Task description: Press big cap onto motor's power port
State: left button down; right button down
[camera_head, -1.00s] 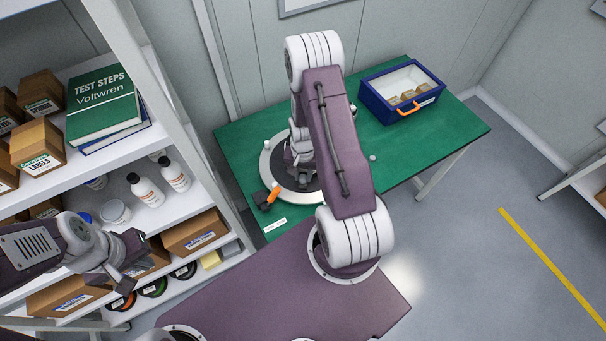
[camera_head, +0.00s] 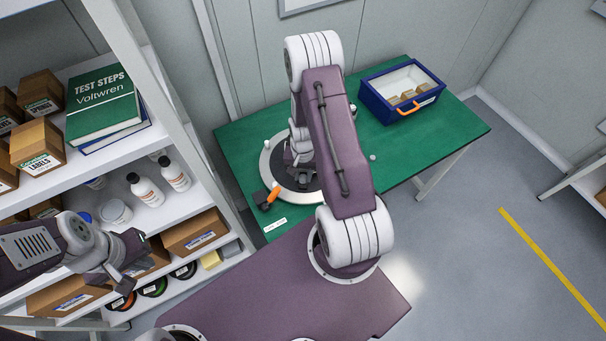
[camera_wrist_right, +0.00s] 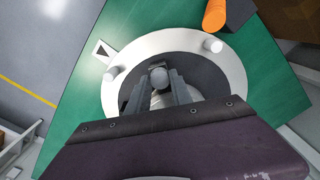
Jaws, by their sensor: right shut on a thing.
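My right gripper (camera_wrist_right: 160,88) is shut on a small round grey piece, seen end-on between its fingers, which looks like the big cap (camera_wrist_right: 159,76). It is over the dark middle of a white ring fixture (camera_wrist_right: 117,92) on the green table. In the head view my right arm hides most of this gripper (camera_head: 301,160) and the cap. I cannot make out the motor's power port, or whether the cap touches anything below. My left gripper (camera_head: 128,279) hangs in front of the shelf, away from the table; its finger gap is unclear.
A dark block with an orange cylinder (camera_head: 273,194) lies at the ring's near left edge. A blue case (camera_head: 372,106) with an orange handle stands at the table's back right. A small pale piece (camera_head: 373,157) lies on the bare green table (camera_head: 420,145). A loaded shelf is left.

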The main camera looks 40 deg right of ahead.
jog(key=shift+f+b, duration=0.3)
jog(key=shift+f, duration=0.15)
jog(key=c, duration=1.1)
grip_release()
jog(key=shift+o, duration=0.2)
jog(key=shift+r, duration=0.1)
notch_tip(320, 180, up, 9)
jog(key=shift+f+b, duration=0.1)
jog(key=shift+b, duration=0.5)
